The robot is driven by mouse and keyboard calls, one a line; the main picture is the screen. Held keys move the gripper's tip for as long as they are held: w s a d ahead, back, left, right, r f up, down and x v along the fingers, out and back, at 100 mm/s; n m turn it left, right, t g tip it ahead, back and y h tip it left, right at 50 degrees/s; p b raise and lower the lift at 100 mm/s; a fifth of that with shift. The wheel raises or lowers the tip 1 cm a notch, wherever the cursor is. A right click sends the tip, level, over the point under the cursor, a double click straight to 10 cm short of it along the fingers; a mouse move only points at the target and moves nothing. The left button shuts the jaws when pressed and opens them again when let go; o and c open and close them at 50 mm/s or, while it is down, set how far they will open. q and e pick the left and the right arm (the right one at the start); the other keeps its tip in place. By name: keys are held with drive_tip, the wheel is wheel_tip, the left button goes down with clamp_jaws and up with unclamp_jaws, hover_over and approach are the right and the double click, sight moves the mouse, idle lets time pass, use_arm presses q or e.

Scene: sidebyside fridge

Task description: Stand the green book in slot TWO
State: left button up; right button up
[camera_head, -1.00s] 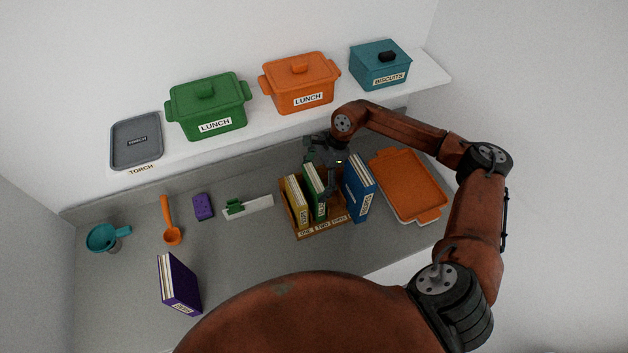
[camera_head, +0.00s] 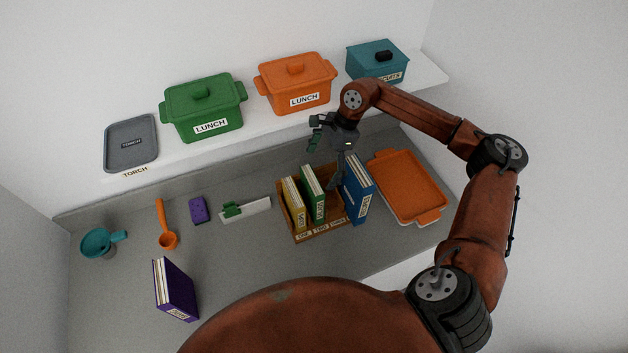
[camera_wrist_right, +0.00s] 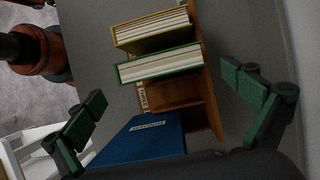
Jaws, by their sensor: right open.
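The green book (camera_head: 314,193) stands upright in the middle slot of the wooden rack (camera_head: 321,236), behind the label TWO. Its top and page edges also show in the right wrist view (camera_wrist_right: 160,64). My right gripper (camera_head: 329,157) is open and empty above the rack, apart from the green book. In the right wrist view its two green-padded fingers (camera_wrist_right: 165,105) are spread wide with nothing held between them. My left gripper is not in view.
A yellow book (camera_head: 294,204) stands in slot ONE. Slot THREE looks empty. A blue book (camera_head: 357,190) stands at the rack's right side, near an orange tray (camera_head: 407,185). A purple book (camera_head: 175,288) stands front left. The shelf above carries pots (camera_head: 203,108).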

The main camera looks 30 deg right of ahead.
drive_tip(key=shift+b+v, duration=0.35)
drive_tip(key=shift+v, duration=2.15)
